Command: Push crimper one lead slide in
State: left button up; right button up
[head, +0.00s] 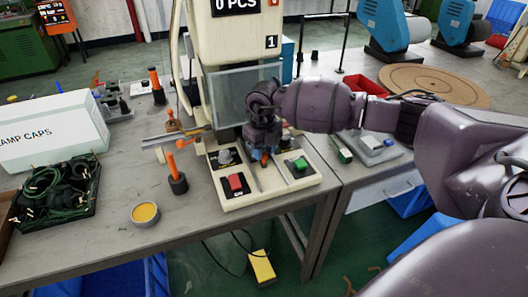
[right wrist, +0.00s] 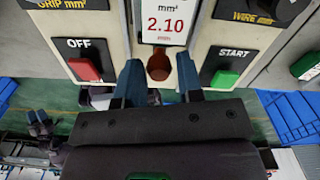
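Crimper one (head: 226,40) is the cream machine marked 1, with a display reading 0 PCS. Its base (head: 240,201) carries a red OFF button (right wrist: 82,69) and a green START button (right wrist: 224,78). Between these, in the right wrist view, are a white plate reading 2.10 mm (right wrist: 165,22) and a round brown-orange end (right wrist: 158,68), perhaps the lead slide's knob. My right gripper (right wrist: 158,70) is open, its blue fingers on either side of that end, with small gaps visible. In the head view my right gripper (head: 264,153) hides most of the slide. My left gripper is out of view.
A black tray of green leads (head: 57,190), a white lamp caps box (head: 50,130), a yellow-topped round tin (head: 145,213) and an orange-handled tool (head: 175,172) stand left of the machine. A grey device (head: 371,150) lies to its right. A yellow box (head: 262,267) is on the floor.

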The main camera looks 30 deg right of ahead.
jog(key=shift+o, duration=1.4)
jog(key=shift+r, duration=0.4)
notch_tip(320, 180, up, 10)
jog(key=p, duration=0.1)
jog(key=shift+p, duration=0.3)
jog(key=shift+s+f, duration=0.1)
jog(key=shift+f, duration=0.05)
